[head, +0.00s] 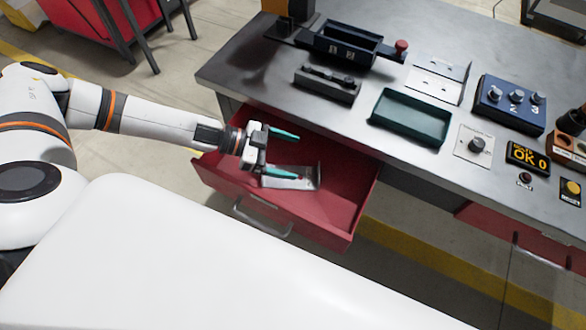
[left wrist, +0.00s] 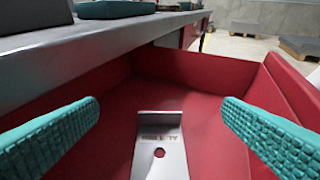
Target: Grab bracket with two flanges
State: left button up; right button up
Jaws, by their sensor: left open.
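The bracket (head: 302,180) is a grey metal piece with raised flanges, lying in the open red drawer (head: 340,215). In the left wrist view the bracket (left wrist: 160,155) shows a hole and stamped lettering, centred low between the fingers. My left gripper (head: 298,155) is open, with its teal fingertips over the drawer. In the left wrist view the two teal fingers (left wrist: 160,135) stand wide apart on either side of the bracket, with no visible contact. Part of the bracket is cut off by the lower edge of that view. My right gripper is not in view.
The grey workbench (head: 240,75) stands above and behind the drawer. On it are a green tray (head: 410,118), a second bracket-like plate (head: 438,80), a dark slotted block (head: 328,84) and a blue knob box (head: 510,103). The drawer walls surround the bracket; its right part is empty.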

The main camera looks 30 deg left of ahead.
pick_arm(q)
send_near(318, 174)
jog(key=shift+w+d+f+b, duration=0.15)
jog(key=shift+d+f+b, duration=0.1)
jog(key=shift+d+b, duration=0.2)
jog(key=shift+x, duration=0.9)
jog(key=x, duration=0.5)
jog(key=shift+w+d, duration=0.15)
jog(key=shift+d, duration=0.2)
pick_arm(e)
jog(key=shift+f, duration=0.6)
pick_arm(q)
jog(key=shift+c, duration=1.4)
jog(key=c, duration=0.9)
jog(key=shift+o, duration=0.2)
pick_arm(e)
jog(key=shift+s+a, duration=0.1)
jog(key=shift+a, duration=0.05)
